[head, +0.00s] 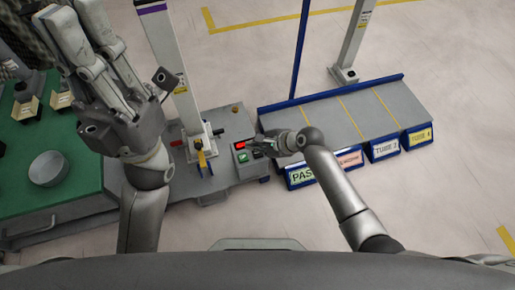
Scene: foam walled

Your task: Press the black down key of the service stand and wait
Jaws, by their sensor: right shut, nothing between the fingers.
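The service stand (188,95) is a white upright column on a grey base, left of centre. A small grey key box (243,156) stands at the base's right end. My left gripper is raised at the upper left, close to the camera, away from the box.
A green-topped bench (50,150) with a round metal bowl (48,168) is at the left. A grey sloped rack (335,115) with blue edges and labelled front bins (385,149) stands right of the box. A blue post and another white column rise behind it. Open floor lies beyond.

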